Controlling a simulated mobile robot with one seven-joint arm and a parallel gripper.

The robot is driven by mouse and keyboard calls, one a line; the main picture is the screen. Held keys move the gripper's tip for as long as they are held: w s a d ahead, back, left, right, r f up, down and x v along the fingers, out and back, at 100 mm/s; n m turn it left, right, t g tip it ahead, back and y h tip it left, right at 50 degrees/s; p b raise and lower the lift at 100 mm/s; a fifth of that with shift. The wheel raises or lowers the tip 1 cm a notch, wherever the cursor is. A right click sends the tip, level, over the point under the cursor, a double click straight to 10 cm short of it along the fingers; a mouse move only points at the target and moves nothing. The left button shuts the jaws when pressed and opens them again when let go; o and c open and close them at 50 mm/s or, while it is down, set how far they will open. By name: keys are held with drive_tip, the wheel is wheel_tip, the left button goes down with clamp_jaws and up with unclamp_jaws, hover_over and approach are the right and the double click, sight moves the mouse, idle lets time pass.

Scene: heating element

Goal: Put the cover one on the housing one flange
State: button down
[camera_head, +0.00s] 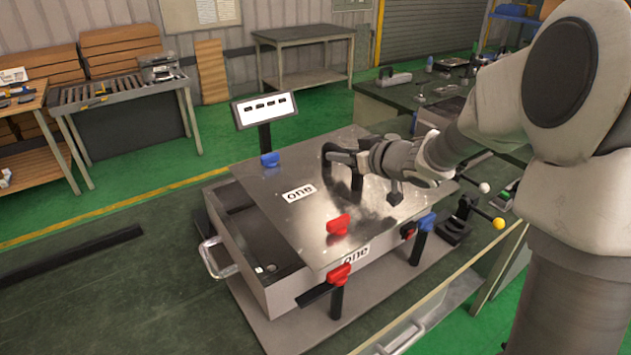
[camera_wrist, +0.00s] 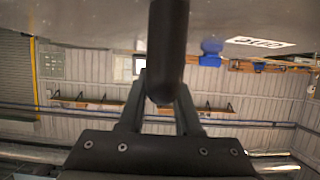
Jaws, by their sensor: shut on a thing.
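The cover one (camera_head: 265,210) is a shiny grey metal plate with a "one" label. It lies level or nearly so over the housing one (camera_head: 283,297), an open grey box, and is offset so that the housing's left part stays uncovered. I cannot tell whether the cover touches the flange. My gripper (camera_head: 347,160) is shut on the cover's dark curved handle, at the plate's far right part. In the wrist view the handle (camera_wrist: 168,50) stands between the fingers (camera_wrist: 163,105). The housing's right side is mostly hidden under the plate.
Red clamps (camera_head: 340,273) and blue clamps (camera_head: 427,222) stand around the housing. A small sign (camera_head: 265,109) stands behind it. A metal side handle (camera_head: 214,258) sticks out left. A bench with tools (camera_head: 425,92) is at the back right.

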sight(313, 157)
drive_tip(key=x, duration=0.3)
drive_tip(key=b+x, duration=0.1)
drive_tip(key=x, duration=0.3)
drive_tip(key=f+x, duration=0.1)
drive_tip(key=x, duration=0.2)
drive_tip(key=shift+s+a+f+b, duration=0.1)
drive_tip(key=shift+s+a+b, duration=0.15)
drive_tip(key=shift+b, duration=0.05)
drive_tip(key=shift+f+b, duration=0.6)
drive_tip(key=shift+f, duration=1.35)
drive_tip(key=shift+f, duration=0.1)
drive_tip(key=c, duration=0.6)
unclamp_jaws()
drive_tip(key=shift+f, duration=0.15)
